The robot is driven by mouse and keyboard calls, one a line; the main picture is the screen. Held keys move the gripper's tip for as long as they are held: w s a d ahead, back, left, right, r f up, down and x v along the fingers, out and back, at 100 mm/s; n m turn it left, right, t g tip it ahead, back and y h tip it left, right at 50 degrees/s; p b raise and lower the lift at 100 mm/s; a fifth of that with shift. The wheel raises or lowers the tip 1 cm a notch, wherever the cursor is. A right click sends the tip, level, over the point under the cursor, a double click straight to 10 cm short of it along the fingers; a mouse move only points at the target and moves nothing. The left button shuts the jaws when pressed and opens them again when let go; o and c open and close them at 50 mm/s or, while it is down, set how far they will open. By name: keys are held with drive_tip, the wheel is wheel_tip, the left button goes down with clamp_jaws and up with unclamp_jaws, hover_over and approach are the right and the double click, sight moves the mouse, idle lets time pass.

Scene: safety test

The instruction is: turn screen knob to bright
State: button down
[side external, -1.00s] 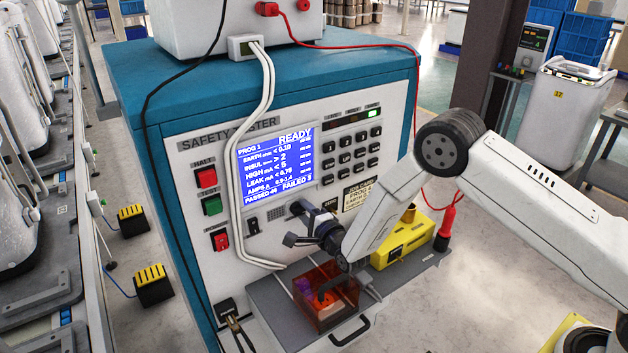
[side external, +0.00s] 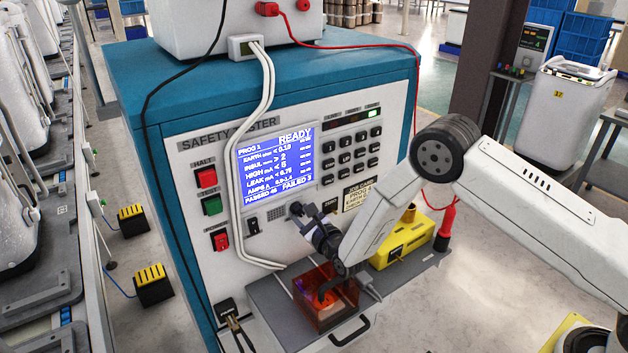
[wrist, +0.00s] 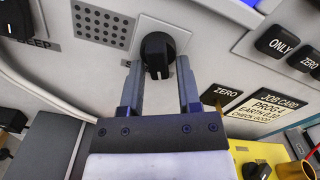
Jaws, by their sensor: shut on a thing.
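The screen knob (wrist: 157,52) is black with a pale pointer mark and sits on a white plate on the tester's front panel. My gripper (wrist: 157,80) is shut on the knob, with one finger on each side of it. In the side view my gripper (side external: 303,215) reaches the panel just below the screen (side external: 276,165) and largely hides the knob. The screen is lit blue with white text and reads READY at the top.
A speaker grille (wrist: 104,25) is left of the knob. A ZERO button (wrist: 221,95) and a job card (wrist: 270,108) are to its right. An orange see-through box (side external: 325,300) and a yellow block (side external: 403,240) stand on the shelf below my wrist.

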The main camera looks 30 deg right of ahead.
drive_tip(key=shift+a+m, duration=0.2)
drive_tip(key=shift+m, duration=1.8)
drive_tip(key=c, duration=0.6)
unclamp_jaws()
drive_tip(key=shift+o, duration=0.2)
drive_tip(key=shift+s, duration=0.15)
drive_tip(key=s, duration=0.7)
drive_tip(key=shift+s, duration=0.25)
